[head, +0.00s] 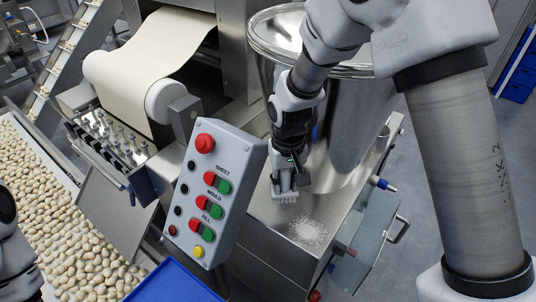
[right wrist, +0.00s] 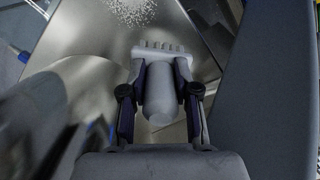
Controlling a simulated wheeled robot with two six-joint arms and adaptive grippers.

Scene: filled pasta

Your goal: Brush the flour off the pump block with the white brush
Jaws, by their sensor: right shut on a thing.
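The white brush (right wrist: 159,92) is held in my right gripper (right wrist: 160,88), whose two dark fingers close on its handle from both sides. In the head view my right gripper (head: 285,176) points down, with the brush's pale bristle end (head: 284,197) below it. The pump block (head: 270,224) is a bare metal block below the steel hopper. A patch of white flour (head: 307,231) lies on its top, just right of and nearer than the brush. The flour (right wrist: 132,10) also shows beyond the bristles in the right wrist view. Whether the bristles touch the metal is unclear.
A grey control panel (head: 221,185) with red and green buttons stands close left of my right gripper. The steel hopper (head: 345,125) rises behind it. A blue tray (head: 172,284) is at the front, and many filled pasta pieces (head: 62,235) lie at left.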

